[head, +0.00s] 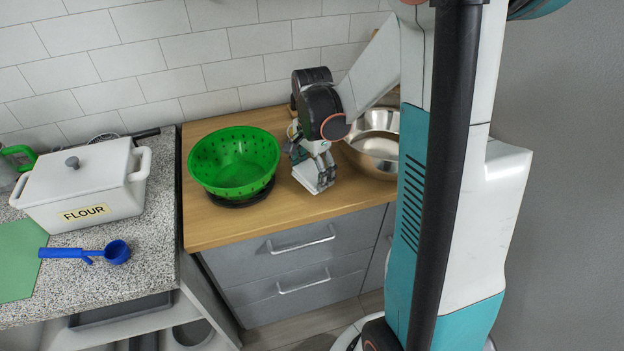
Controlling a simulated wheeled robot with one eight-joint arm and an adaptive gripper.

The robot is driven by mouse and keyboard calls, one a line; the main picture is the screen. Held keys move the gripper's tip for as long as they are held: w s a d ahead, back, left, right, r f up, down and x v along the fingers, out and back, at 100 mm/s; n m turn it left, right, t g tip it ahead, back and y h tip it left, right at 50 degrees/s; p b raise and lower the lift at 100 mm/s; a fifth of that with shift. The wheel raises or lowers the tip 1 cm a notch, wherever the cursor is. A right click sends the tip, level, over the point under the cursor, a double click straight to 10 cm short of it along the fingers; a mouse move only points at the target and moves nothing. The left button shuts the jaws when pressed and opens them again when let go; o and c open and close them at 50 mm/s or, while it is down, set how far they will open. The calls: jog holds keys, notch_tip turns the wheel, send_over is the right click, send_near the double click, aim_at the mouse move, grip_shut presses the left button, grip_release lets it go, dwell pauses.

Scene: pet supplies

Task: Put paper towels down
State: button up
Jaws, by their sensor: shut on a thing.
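My gripper (314,176) points down over the wooden counter (225,228), between the green colander and the steel bowl. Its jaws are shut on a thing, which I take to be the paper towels. The towels cannot be told apart clearly from the pale fingers at this size, and my wrist hides part of the area. I cannot tell whether the lower end of the gripper or its load touches the wood.
A green colander (234,160) stands on a dark round base close to the left. A steel bowl (376,142) is close to the right, partly behind my arm. A flour box (85,190) and blue scoop (117,252) are on the speckled counter. Wood in front is clear.

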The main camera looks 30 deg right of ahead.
aim_at(312, 171)
jog(key=shift+f+b, duration=0.35)
jog(key=shift+f, duration=1.05)
jog(key=shift+f, duration=0.1)
jog(key=o, duration=1.2)
notch_tip(312, 171, up, 12)
jog(key=p, duration=0.4)
